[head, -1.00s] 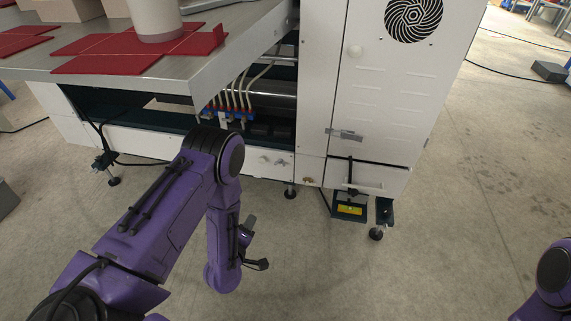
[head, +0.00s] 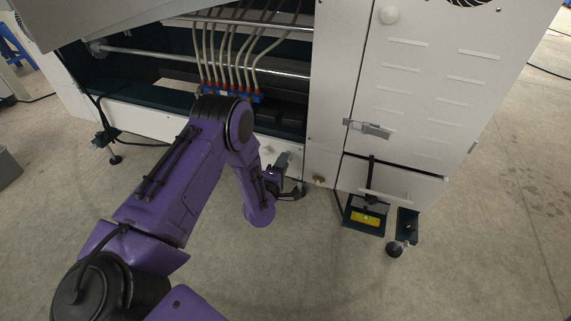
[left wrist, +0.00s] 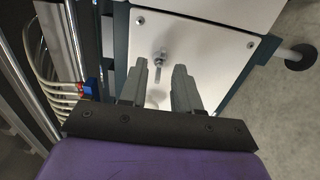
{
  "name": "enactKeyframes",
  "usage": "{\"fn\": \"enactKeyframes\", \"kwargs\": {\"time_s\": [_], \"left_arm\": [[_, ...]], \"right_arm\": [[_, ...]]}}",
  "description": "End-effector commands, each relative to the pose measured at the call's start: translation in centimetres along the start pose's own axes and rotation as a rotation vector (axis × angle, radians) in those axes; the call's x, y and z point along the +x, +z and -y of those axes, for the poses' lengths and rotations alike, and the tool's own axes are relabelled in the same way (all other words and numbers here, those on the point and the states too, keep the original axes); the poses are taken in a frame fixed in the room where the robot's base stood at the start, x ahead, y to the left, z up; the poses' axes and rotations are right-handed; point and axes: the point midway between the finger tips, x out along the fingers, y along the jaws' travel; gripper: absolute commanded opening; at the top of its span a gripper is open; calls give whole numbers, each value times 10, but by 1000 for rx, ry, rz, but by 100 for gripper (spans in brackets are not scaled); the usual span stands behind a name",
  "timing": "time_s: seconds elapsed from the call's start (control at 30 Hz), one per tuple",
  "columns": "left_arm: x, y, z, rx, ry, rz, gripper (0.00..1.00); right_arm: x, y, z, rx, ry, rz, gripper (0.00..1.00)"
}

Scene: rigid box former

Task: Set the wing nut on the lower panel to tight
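The wing nut (left wrist: 159,61) is a small grey metal part on the white lower panel (left wrist: 198,35), in the upper middle of the left wrist view. Its wing looks roughly in line with the fingers in that view. A pale round spot (left wrist: 155,98) shows between the fingers; I cannot tell what it is. My left gripper (left wrist: 159,77) is open and empty, its fingertips just short of the wing nut in the picture, apart from it. In the head view my left gripper (head: 286,178) is in front of the lower panel (head: 290,151). My right gripper is not in view.
Pale hoses (head: 228,50) and blue fittings (head: 246,96) lie in the open bay left of the panel. A cabinet door with a metal latch (head: 368,128) stands to the right. A levelling foot (head: 394,250) is at its base.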

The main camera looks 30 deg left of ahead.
Motion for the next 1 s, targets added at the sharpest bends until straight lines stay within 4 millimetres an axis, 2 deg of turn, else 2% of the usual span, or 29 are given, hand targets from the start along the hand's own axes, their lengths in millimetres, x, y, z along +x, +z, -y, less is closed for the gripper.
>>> {"fn": "enactKeyframes", "kwargs": {"time_s": [0.13, 0.4, 0.47, 0.5, 0.53, 0.8, 1.0], "left_arm": [[16, 1, 1, -1, 0, 2, 32], [19, 2, 0, 0, -2, 3, 32], [19, 2, 0, 0, -2, 3, 16], [19, 2, 0, 0, -2, 4, 3], [19, 3, 0, 0, -2, 4, 0], [19, 3, 0, 13, -2, 4, 0], [18, 3, -1, 88, -2, 5, 0]], "right_arm": [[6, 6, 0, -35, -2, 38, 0], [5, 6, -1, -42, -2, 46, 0], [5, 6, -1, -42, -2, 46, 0], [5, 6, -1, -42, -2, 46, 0], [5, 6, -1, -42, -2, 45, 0], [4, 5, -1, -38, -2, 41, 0], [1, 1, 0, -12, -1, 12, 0]]}}
